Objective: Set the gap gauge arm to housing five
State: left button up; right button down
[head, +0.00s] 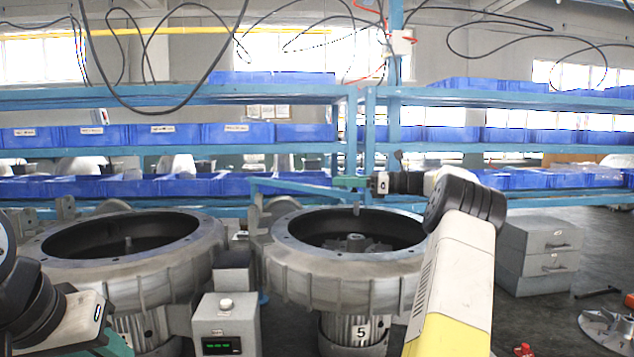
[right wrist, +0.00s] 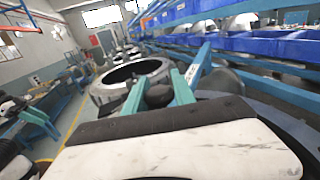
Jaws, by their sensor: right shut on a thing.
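Housing five (head: 335,278) is a grey round blower casing with an open top, right of centre in the head view. A "5" label (head: 361,332) is on the motor below it. My right gripper (head: 352,184) is above the housing's far rim. In the right wrist view its teal fingers (right wrist: 160,92) close on a dark round knob (right wrist: 158,96). A thin blue bar (head: 290,187) reaches from the left to these fingers; it looks like the gauge arm. A short pin (head: 356,208) hangs below the fingers.
A second open housing (head: 120,262) stands at left. Between the housings is a grey box (head: 226,325) with a white knob and green display. Blue shelving with bins (head: 180,134) runs behind. A grey drawer cabinet (head: 540,255) and loose metal parts (head: 610,328) are at right.

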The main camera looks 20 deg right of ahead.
jog(key=shift+w+d+r, duration=0.1)
jog(key=shift+w+d, duration=0.05)
jog(key=shift+d, duration=0.25)
jog(key=shift+d+r, duration=0.1)
jog(key=c, duration=1.5)
grip_release()
jog(key=o, duration=0.5)
jog(key=shift+w+d, duration=0.15)
jog(key=shift+c, duration=0.2)
jog(key=v, duration=0.7)
jog(key=shift+d, duration=0.3)
jog(key=shift+s, duration=0.25)
